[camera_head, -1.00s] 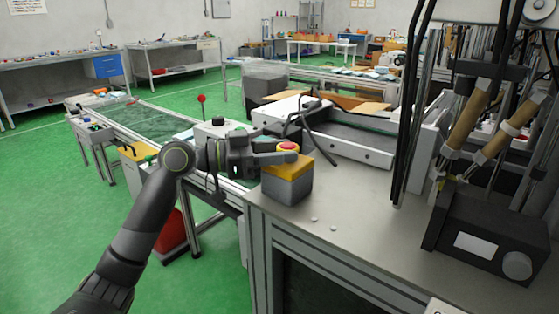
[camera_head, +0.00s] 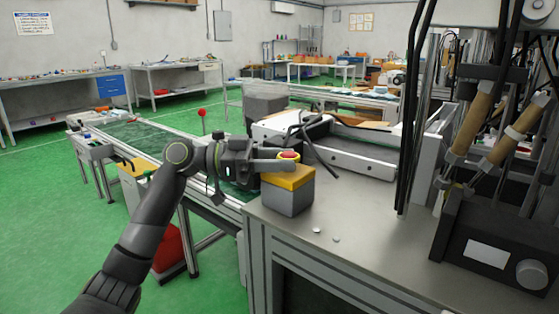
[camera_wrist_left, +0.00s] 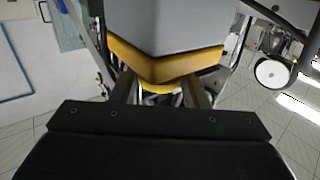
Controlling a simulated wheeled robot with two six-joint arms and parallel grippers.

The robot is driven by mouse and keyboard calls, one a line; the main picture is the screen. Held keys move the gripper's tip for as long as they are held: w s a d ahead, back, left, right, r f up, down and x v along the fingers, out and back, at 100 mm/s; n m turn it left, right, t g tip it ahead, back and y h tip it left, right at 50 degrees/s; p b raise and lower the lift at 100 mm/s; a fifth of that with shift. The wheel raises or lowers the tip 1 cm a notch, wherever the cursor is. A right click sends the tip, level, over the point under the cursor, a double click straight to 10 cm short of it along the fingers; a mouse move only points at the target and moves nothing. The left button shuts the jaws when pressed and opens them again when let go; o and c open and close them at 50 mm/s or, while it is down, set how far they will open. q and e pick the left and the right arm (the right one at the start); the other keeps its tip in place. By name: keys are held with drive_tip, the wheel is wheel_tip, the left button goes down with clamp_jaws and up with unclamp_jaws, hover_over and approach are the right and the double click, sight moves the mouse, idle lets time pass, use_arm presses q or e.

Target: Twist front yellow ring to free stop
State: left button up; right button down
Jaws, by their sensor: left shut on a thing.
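The stop box is a grey block (camera_head: 288,200) with a yellow top (camera_head: 288,178) on the near-left corner of the metal bench. A red button (camera_head: 289,155) with a yellow ring sits on top of it. My left gripper (camera_head: 286,164) reaches in from the left at button height, its fingers around the button. In the left wrist view, the yellow ring (camera_wrist_left: 160,87) shows between the two fingers, with the gripper (camera_wrist_left: 161,92) shut on it. The box's yellow top (camera_wrist_left: 165,66) appears just beyond. The near finger partly hides the ring. My right gripper is not in view.
The metal bench (camera_head: 350,222) has free room right of the box, with two small white pieces on it. A white machine (camera_head: 350,150) stands behind. A dark unit (camera_head: 500,235) with posts and cables stands at right. A conveyor (camera_head: 150,138) runs left.

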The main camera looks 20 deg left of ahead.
use_arm(q)
drive_tip(key=o, duration=1)
drive_tip(key=shift+a, duration=0.1)
drive_tip(key=v, duration=1.7)
drive_tip(key=shift+s+a, duration=0.1)
drive_tip(key=shift+a, duration=0.05)
